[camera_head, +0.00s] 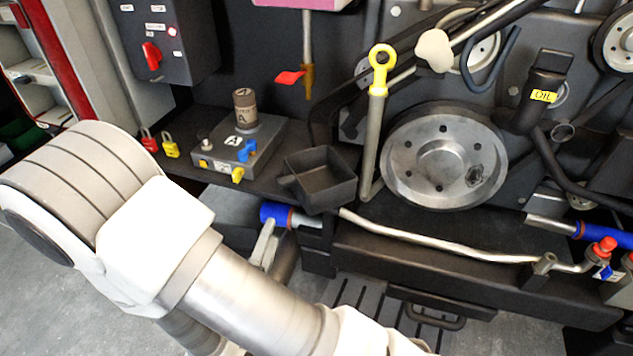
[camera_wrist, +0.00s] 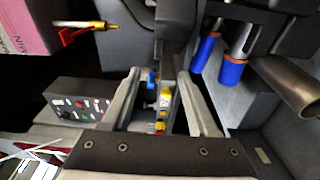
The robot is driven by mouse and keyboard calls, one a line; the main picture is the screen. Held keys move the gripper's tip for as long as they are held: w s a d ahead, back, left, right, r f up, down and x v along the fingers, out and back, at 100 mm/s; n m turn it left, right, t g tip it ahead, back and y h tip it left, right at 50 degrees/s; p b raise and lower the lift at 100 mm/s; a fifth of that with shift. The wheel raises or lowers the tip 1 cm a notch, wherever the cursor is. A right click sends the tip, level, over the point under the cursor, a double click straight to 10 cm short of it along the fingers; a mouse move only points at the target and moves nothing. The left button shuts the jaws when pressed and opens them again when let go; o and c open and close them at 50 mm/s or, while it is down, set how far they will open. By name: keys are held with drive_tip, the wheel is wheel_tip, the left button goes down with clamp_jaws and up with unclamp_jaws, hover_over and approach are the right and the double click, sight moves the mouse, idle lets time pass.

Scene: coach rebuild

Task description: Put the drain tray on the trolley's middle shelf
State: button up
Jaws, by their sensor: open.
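The drain tray (camera_head: 320,184) looks like a dark grey open box with sloping walls and a short lip at its left. It sits at the front edge of the dark ledge in the head view and seems empty. I cannot pick it out surely in the wrist view. My gripper (camera_wrist: 160,76) shows in the wrist view with its two grey fingers apart and nothing clearly held. Blue and yellow fittings show beyond the gap. In the head view my arm runs off the bottom edge, so the gripper is hidden. A red-edged unit with pale shelves (camera_head: 35,72) at the far left may be the trolley.
A grey box with blue and yellow taps (camera_head: 222,156) and a brown canister (camera_head: 245,108) stand left of the tray. Two padlocks (camera_head: 160,146) lie further left. A yellow-ringed rod (camera_head: 375,125) and a large pulley (camera_head: 444,158) crowd its right. Grey floor shows at lower left.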

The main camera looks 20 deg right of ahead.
sight(288, 185)
drive_tip(key=b+x, duration=0.1)
drive_tip(key=x, duration=1.3)
drive_tip(key=shift+w+d+b, duration=0.1)
drive_tip(key=shift+w+b, duration=0.25)
drive_tip(key=shift+w, duration=0.05)
drive_tip(key=shift+c, duration=0.2)
clamp_jaws()
idle(0.5)
